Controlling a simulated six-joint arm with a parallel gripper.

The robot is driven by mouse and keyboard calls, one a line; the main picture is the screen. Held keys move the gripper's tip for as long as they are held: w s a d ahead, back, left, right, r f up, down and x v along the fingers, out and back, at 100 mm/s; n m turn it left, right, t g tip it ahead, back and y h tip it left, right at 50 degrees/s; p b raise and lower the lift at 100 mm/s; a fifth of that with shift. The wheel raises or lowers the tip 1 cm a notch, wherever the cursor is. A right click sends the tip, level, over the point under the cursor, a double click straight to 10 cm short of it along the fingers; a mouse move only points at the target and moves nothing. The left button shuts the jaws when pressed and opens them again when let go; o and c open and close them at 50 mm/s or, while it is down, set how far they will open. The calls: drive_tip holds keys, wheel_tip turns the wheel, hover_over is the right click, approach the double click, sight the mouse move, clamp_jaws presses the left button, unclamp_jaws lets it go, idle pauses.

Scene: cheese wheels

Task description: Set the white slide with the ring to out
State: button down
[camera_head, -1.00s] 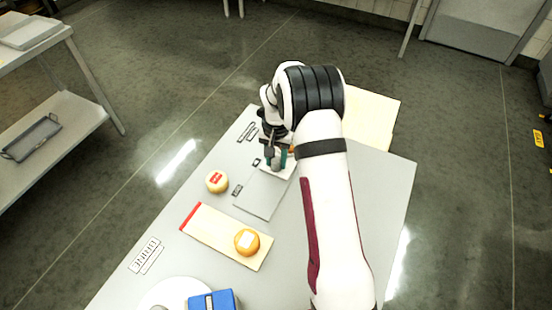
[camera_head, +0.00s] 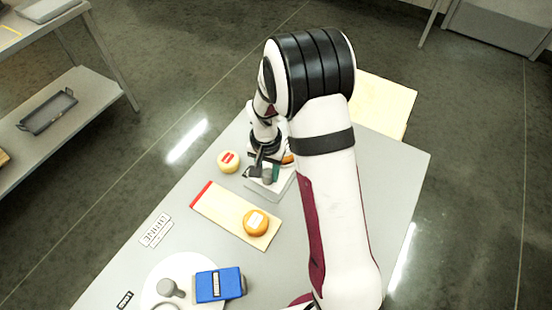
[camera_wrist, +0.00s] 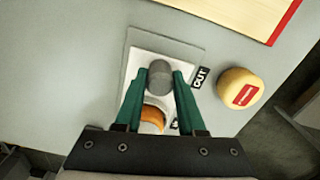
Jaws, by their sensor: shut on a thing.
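The white slide (camera_wrist: 140,64) lies on a pale grey track (camera_wrist: 160,38). A grey round knob (camera_wrist: 160,76) stands on it. My gripper (camera_wrist: 164,74) is shut on this knob, one green finger on each side. The black OUT label (camera_wrist: 200,77) is just right of the knob in the wrist view. A second label, mostly hidden by the right finger, is further back. An orange round thing (camera_wrist: 152,117) with a white patch sits behind the knob, partly hidden. In the head view my gripper (camera_head: 262,174) is at the track, and my arm hides part of it.
A yellow cheese with a red label (camera_head: 228,161) stands close beside the track. A wooden board with a red end (camera_head: 215,207) carries an orange cheese (camera_head: 256,223). A blue block (camera_head: 217,285) and a white round plate (camera_head: 152,290) are at the near end.

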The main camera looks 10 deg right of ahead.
drive_tip(key=shift+s+a, duration=0.15)
drive_tip(key=shift+a, duration=0.1)
drive_tip(key=c, duration=0.5)
unclamp_jaws()
drive_tip(key=shift+d, duration=0.1)
wheel_tip(320, 180, up, 16)
drive_tip(key=shift+f, duration=0.1)
drive_tip(key=s+a+r+y, duration=0.1)
drive_tip(key=s, duration=1.1)
drive_tip(key=s+a+r+n, duration=0.1)
drive_tip(key=s+r, duration=0.1)
drive_tip(key=s, duration=1.1)
drive_tip(key=shift+y, duration=0.4)
